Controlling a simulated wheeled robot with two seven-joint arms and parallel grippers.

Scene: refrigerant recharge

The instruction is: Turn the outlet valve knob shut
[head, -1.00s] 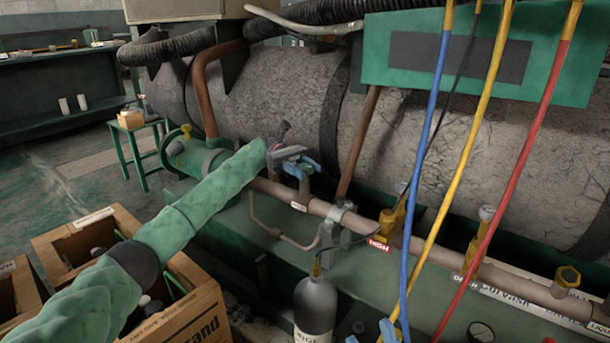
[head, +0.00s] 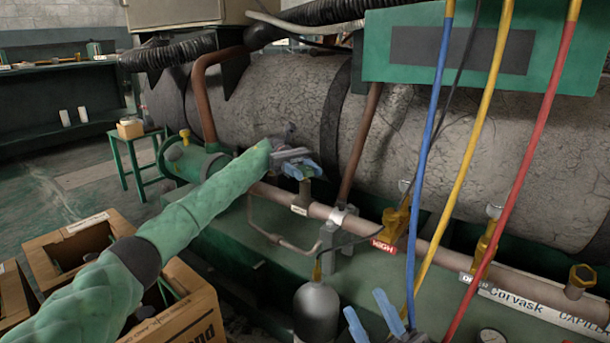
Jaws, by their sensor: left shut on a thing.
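The outlet valve (head: 305,190) stands on the copper pipe left of centre in the head view, its stem showing below my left gripper. Its knob is mostly hidden by the fingers. My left gripper (head: 304,170), with blue fingertips, is shut on the knob from the left side. How far the knob is turned cannot be seen. My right gripper (head: 372,316) is low at the bottom edge, its two blue fingertips apart and nothing between them.
Blue (head: 424,170), yellow (head: 470,165) and red (head: 525,165) hoses hang at the right. A grey cylinder (head: 316,310) stands below the pipe. Cardboard boxes (head: 190,315) lie at lower left. The large cracked grey tank (head: 270,100) is behind the pipe.

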